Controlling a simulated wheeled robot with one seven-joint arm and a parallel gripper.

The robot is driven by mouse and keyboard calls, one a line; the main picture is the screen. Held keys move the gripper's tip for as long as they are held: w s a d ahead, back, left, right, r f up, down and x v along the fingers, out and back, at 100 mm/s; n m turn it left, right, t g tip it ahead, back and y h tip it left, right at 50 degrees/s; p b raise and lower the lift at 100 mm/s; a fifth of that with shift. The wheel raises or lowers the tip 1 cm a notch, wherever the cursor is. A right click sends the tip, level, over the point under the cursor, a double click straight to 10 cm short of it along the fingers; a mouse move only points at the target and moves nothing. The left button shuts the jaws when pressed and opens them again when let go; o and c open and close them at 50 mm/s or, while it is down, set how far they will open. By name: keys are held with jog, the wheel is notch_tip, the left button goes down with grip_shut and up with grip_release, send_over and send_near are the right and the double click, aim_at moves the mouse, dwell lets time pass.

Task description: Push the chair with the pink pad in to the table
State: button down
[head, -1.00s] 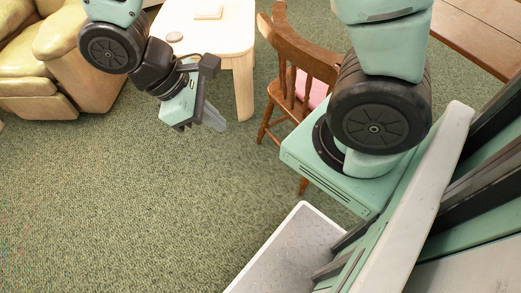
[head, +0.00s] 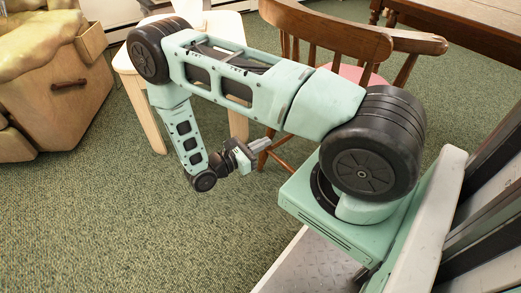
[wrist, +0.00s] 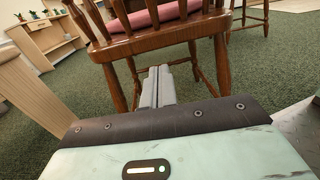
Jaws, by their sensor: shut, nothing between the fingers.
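The chair (head: 325,27) is brown wood with a spindle back and a pink pad (head: 358,74) on its seat. In the head view it stands upright behind my arm, which hides part of its seat and legs. My gripper (head: 262,144) is low beside the chair's legs, with its fingers shut and empty. In the wrist view the fingers (wrist: 158,86) point at the open space under the chair's seat frame (wrist: 160,40), between its legs; I cannot tell whether they touch. A dark brown table (head: 470,18) is at the upper right, beyond the chair.
A pale wooden table (head: 135,85) stands left of the chair, partly hidden by my arm. Green carpet (head: 110,220) is clear at the lower left. The wrist view shows shelves (wrist: 48,40) at the back left.

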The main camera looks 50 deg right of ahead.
jog(key=x, duration=1.1)
jog(key=shift+p, duration=0.35)
jog(key=w+d+b, duration=0.2)
jog(key=w, duration=0.7)
jog(key=shift+d, duration=0.3)
jog(key=shift+p+x, duration=0.5)
jog(key=shift+x, duration=4)
jog(key=shift+v, duration=1.55)
